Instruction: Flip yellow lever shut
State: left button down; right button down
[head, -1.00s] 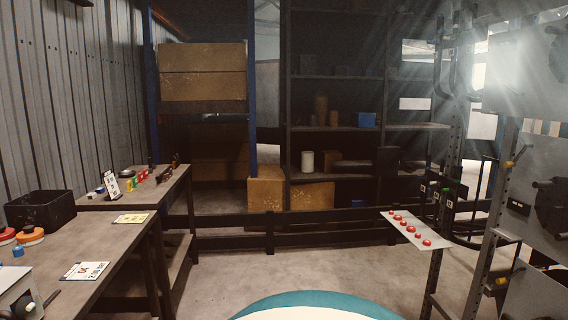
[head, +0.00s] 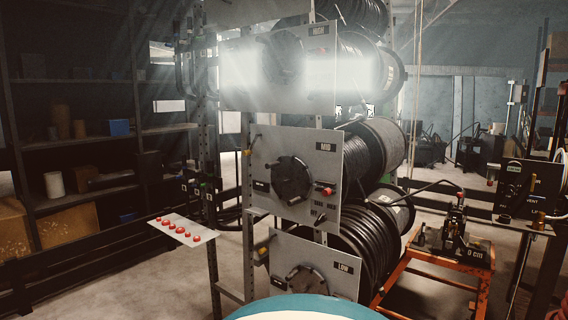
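No yellow lever is clearly identifiable in the head view. Small yellowish handles (head: 257,137) show at the left edge of the MID panel of the hose reel rack, too small to tell what they are. A dark machine (head: 455,232), possibly the crimper, stands on an orange stand (head: 421,272) at the right, with a hose or bar reaching to it and a red-tipped part on top. Neither of my grippers is in view.
The rack carries panels marked HIGH, MID (head: 325,147) and LOW (head: 344,267), with black hose reels (head: 365,165) behind. A white plate with red buttons (head: 181,230) juts out left. A bench with a VENT-labelled unit (head: 532,190) stands right. Floor is open at lower left (head: 130,285).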

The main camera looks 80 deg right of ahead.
aim_at(534, 175)
jog(key=z, duration=4.1)
jog(key=i, duration=0.9)
jog(key=i+l+u, duration=0.1)
jog(key=i, duration=0.8)
jog(key=i+l, duration=0.15)
jog(key=i, duration=0.75)
jog(key=i+l+u, duration=0.1)
jog(key=i, duration=0.85)
